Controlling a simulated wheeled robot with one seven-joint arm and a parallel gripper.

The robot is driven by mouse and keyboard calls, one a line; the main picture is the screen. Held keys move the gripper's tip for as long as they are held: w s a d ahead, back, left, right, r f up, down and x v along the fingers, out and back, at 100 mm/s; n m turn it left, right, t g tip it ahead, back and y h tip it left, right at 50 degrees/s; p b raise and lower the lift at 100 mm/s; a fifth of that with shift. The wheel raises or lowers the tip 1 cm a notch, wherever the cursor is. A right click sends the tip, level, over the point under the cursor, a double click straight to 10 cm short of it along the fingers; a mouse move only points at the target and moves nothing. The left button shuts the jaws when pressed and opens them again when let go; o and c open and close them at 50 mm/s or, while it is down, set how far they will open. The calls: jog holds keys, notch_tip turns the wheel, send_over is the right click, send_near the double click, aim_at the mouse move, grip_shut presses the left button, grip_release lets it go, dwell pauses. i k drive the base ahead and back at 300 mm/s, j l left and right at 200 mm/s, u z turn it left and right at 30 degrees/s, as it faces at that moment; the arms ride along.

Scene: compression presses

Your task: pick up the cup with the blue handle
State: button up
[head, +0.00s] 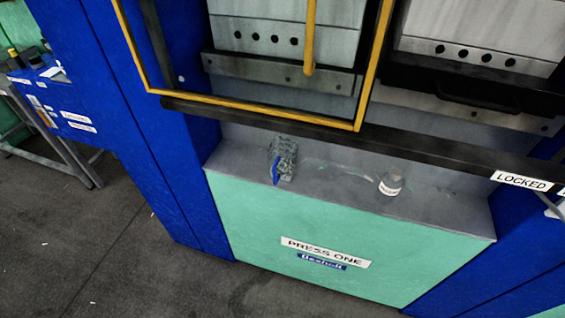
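A grey, mottled cup (285,154) with a blue handle (276,172) stands on the grey ledge (330,185) of the press, left of the ledge's middle. Its handle is on the near side, toward the ledge's front edge. My gripper is not in this view, so I cannot see where it is relative to the cup or what state it is in.
A yellow frame (250,110) and black bar (330,128) cross above the ledge. Blue press columns (130,120) flank it. Dark floor (110,235) lies open in front.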

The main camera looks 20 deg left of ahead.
aim_at(282, 151)
jog(key=u, duration=1.35)
jog(key=i+l+u, duration=0.15)
jog(key=i, duration=0.25)
jog(key=i+l+u, duration=0.15)
jog(key=i, duration=0.2)
